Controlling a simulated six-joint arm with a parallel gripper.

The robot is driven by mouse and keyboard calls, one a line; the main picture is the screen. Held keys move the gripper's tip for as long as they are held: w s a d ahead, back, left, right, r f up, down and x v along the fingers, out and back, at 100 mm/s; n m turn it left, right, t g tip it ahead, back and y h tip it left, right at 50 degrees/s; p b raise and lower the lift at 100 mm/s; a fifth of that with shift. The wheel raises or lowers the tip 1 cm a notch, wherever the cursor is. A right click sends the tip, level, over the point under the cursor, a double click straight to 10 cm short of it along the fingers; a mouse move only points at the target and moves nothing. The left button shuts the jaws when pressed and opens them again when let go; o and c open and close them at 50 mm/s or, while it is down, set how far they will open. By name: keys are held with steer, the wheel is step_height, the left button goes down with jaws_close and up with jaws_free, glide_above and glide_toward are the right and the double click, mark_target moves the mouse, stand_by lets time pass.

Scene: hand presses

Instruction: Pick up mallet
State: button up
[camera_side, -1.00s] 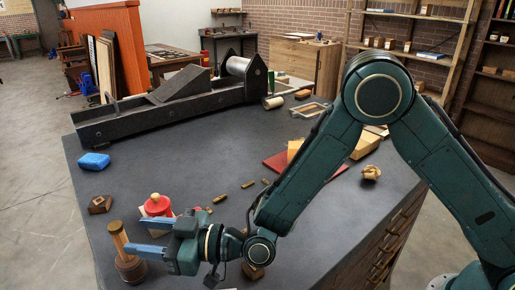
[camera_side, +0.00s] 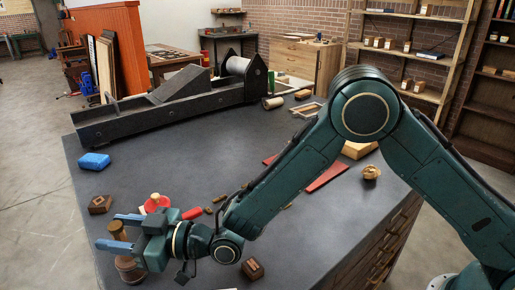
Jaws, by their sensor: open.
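The mallet (camera_side: 127,266) stands upright on the dark table near its front left, with a wide brown head at the bottom and its handle pointing up. My gripper (camera_side: 122,232) is open, its two blue fingers pointing left at the height of the handle. The handle top (camera_side: 117,227) shows between the fingers, and I cannot tell whether either finger touches it. Part of the handle is hidden behind the nearer finger.
A red-knobbed object (camera_side: 155,202) and a red cylinder (camera_side: 192,213) lie just behind my gripper. Wooden blocks (camera_side: 100,204) (camera_side: 253,269) and a blue block (camera_side: 94,161) lie around. A long press (camera_side: 160,108) fills the back.

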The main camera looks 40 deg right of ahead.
steer(key=shift+w+a, duration=0.2)
steer(key=shift+c, duration=0.5)
steer(key=shift+r, duration=0.1)
jaws_close()
